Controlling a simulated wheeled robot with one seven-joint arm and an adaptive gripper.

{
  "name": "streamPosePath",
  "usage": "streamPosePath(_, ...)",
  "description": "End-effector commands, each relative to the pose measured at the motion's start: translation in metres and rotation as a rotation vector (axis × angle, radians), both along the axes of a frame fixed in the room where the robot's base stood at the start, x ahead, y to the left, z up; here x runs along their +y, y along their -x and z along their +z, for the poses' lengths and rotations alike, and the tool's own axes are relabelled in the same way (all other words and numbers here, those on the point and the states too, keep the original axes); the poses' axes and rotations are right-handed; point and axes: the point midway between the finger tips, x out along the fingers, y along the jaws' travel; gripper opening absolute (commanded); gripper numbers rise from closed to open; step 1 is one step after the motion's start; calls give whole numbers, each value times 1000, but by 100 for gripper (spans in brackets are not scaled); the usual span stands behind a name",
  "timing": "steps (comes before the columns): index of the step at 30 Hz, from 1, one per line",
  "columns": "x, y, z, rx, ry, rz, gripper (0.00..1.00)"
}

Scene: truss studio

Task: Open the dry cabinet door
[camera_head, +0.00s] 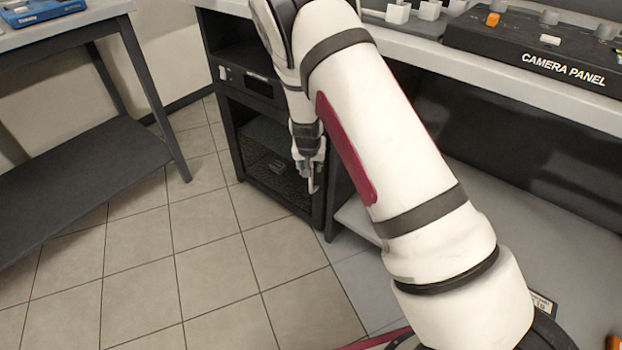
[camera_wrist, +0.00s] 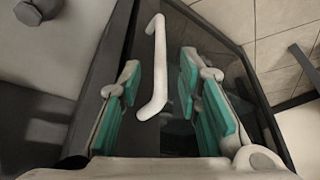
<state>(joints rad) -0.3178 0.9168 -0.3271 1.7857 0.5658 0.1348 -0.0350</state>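The dry cabinet (camera_head: 230,140) is a black unit under the desk at upper middle in the head view. Its lower front is a dark glass door (camera_head: 262,178) that looks closed. The door's pale bar handle (camera_wrist: 154,65) shows clearly in the wrist view, running lengthwise ahead of and partly between the fingers. My gripper (camera_head: 309,172) is at the door's right side in the head view, close to the handle. In the wrist view, my gripper (camera_wrist: 158,90) is open, its green pads apart with gaps on both sides of the handle. Contact with the handle is not visible.
The desk (camera_head: 480,68) with a camera panel (camera_head: 545,55) is above and right of the cabinet. A grey table with a lower shelf (camera_head: 80,170) stands at left. The tiled floor (camera_head: 200,260) before the cabinet is clear. My arm covers part of the desk.

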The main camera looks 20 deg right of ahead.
Motion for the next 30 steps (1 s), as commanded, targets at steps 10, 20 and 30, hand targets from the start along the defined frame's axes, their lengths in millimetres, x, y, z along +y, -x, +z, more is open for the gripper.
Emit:
streamPosePath(10, -8, -22, -58, 1, 1, 0, 31)
streamPosePath(20, -10, -28, -71, 0, 0, -1, 31)
streamPosePath(30, -10, -28, -70, 0, 0, -1, 0)
